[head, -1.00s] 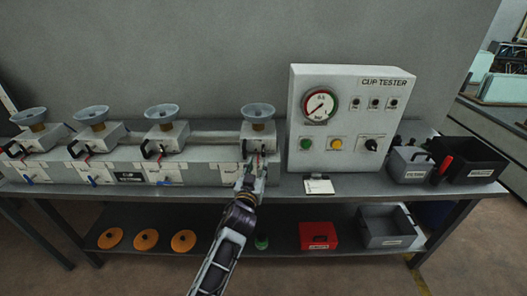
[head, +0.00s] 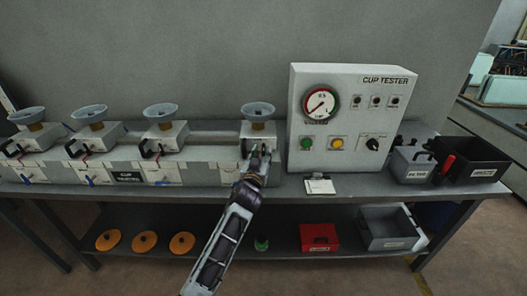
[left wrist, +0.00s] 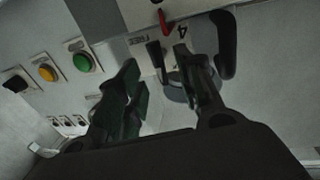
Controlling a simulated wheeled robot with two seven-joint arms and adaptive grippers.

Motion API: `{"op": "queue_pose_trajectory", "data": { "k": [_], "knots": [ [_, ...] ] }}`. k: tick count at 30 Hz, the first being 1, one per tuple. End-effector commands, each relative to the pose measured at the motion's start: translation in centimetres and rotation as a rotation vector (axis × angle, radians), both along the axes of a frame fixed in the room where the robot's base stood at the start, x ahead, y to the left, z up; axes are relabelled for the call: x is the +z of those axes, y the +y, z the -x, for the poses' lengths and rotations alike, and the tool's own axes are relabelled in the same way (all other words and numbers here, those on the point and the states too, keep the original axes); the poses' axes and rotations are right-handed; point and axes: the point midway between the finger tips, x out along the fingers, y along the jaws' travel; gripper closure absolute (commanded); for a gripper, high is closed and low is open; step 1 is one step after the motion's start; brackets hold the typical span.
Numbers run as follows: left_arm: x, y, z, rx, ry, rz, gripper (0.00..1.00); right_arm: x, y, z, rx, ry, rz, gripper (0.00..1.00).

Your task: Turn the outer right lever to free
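The outer right station is a grey box (head: 258,130) with a blue-grey cup (head: 258,111) on top, beside the tester panel. In the left wrist view its front carries a red lever (left wrist: 164,22), a "4" mark, a "FREE" label (left wrist: 143,38) and a black loop handle (left wrist: 226,45). My left gripper (head: 259,157) is in front of this box and hides much of its face in the head view. The red lever is beyond the fingertips, and I see no contact. My right gripper is out of view.
Three similar stations with cups (head: 161,113) stand to the left. The tester panel (head: 348,110) with gauge and buttons stands close on the right. Bins (head: 412,165) are farther right. Discs and boxes lie on the lower shelf.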

Motion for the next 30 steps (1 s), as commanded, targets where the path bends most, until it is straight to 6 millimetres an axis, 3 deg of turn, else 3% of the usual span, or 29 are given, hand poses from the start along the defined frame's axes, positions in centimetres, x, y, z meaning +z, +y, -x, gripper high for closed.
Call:
{"op": "queue_pose_trajectory", "data": {
  "k": [15, 30],
  "knots": [
    [0.0, -0.7, -3.4, 0.000, -0.001, -0.001, 0.64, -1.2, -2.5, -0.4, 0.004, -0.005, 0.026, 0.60],
    [0.0, -0.8, -3.9, 0.000, 0.000, 0.000, 0.64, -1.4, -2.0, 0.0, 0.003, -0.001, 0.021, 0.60]
  ]
}}
